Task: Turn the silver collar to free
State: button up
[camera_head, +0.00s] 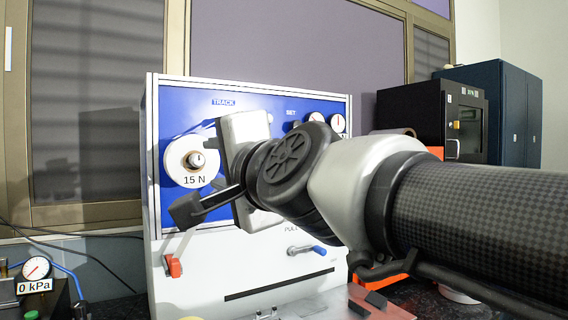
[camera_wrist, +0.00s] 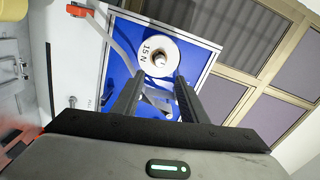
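A round white dial (camera_head: 178,163) marked 15 N is on the left of the blue panel, with a small dark and silver knob (camera_head: 196,160) at its centre. The dial also shows in the wrist view (camera_wrist: 148,65), just beyond the fingertips. A grey metal part (camera_wrist: 158,99) shows between my fingers; I cannot tell for certain which part is the silver collar. My gripper (camera_wrist: 159,80) is open, with its two dark fingers apart on either side of that part. I cannot tell whether they touch it. In the head view my gripper and wrist hide much of the panel's middle.
The white and blue test cabinet (camera_head: 152,120) carries a red switch (camera_head: 174,266) and a blue-handled lever (camera_head: 312,249). A gauge (camera_head: 36,268) reading 0 kPa is at the lower left. A black machine (camera_head: 415,112) stands at the right.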

jog(key=v, duration=0.7)
jog(key=shift+s, duration=0.1)
jog(key=d+f+n+g+h, duration=0.2)
jog(key=d+f, duration=0.2)
jog(key=f, duration=0.4)
jog(key=d+f+n+g+h, duration=0.2)
jog(key=d+f+n, duration=0.15)
jog(key=f, duration=0.45)
jog(key=s+d+f+n+g+h, duration=0.2)
jog(key=s+d+f+g+h, duration=0.15)
jog(key=d+f, duration=0.45)
jog(key=s+d+f+n+g+h, duration=0.2)
jog(key=s+d+f, duration=0.35)
jog(key=f, duration=0.35)
notch_tip(320, 180, up, 22)
jog(key=p, duration=2.3)
jog(key=shift+w+d, duration=0.2)
jog(key=shift+d, duration=0.1)
